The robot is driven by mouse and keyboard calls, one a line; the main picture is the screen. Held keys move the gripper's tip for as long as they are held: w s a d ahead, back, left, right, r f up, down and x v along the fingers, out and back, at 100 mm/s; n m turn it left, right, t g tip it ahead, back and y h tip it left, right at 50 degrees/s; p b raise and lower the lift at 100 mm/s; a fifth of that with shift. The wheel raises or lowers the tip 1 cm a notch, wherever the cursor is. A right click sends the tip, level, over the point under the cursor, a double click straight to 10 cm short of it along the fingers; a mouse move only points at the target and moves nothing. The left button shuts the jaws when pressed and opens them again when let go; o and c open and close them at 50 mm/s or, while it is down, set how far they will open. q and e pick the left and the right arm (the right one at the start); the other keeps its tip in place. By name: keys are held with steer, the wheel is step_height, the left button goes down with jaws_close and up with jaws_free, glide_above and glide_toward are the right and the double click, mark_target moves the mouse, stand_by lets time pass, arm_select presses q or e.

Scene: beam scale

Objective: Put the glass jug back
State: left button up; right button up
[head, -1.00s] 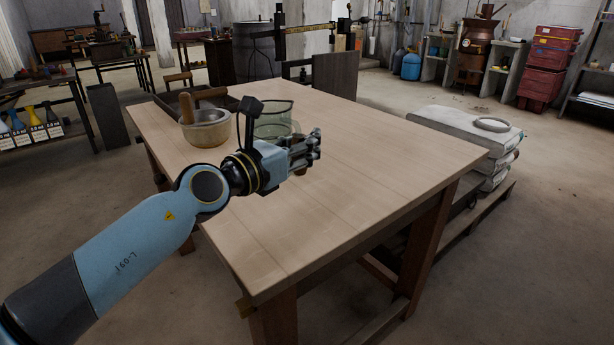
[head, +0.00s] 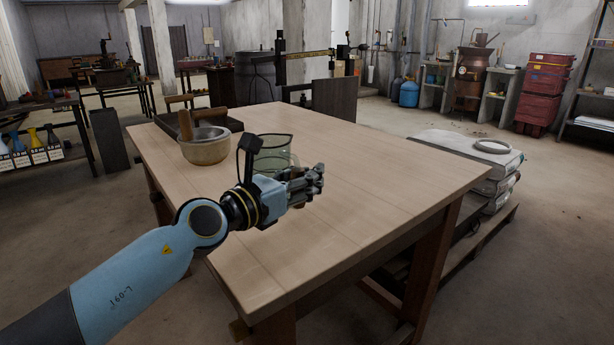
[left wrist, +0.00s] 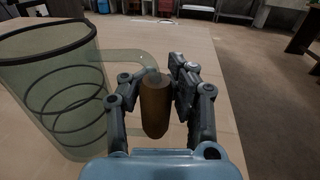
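The glass jug (head: 272,150) is clear greenish glass with a dark rim and stands upright on the wooden table. In the left wrist view the jug (left wrist: 50,85) fills the left side, its glass handle reaching right to a brown cylindrical grip (left wrist: 155,108). My left gripper (head: 308,185) is beside the jug, on its handle side. In the left wrist view its fingers (left wrist: 160,100) stand on either side of the brown grip, with a gap showing at the left finger. The gripper partly hides the jug's lower part in the head view. My right gripper is not in view.
A bowl (head: 205,149) with a wooden-handled tool stands left of the jug, before a dark wooden tray (head: 228,121). A beam scale (head: 281,65) stands beyond the table. The table's right and front areas (head: 370,195) are clear. Stacked sacks (head: 455,148) lie to the right.

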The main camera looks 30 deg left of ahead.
arm_select(q)
steer(key=shift+o, duration=1.1)
steer(key=shift+r, duration=0.25)
steer(key=v, duration=1.1)
steer(key=shift+f, duration=0.2)
steer(key=shift+s+a+r, duration=0.1)
steer(key=shift+s, duration=0.4)
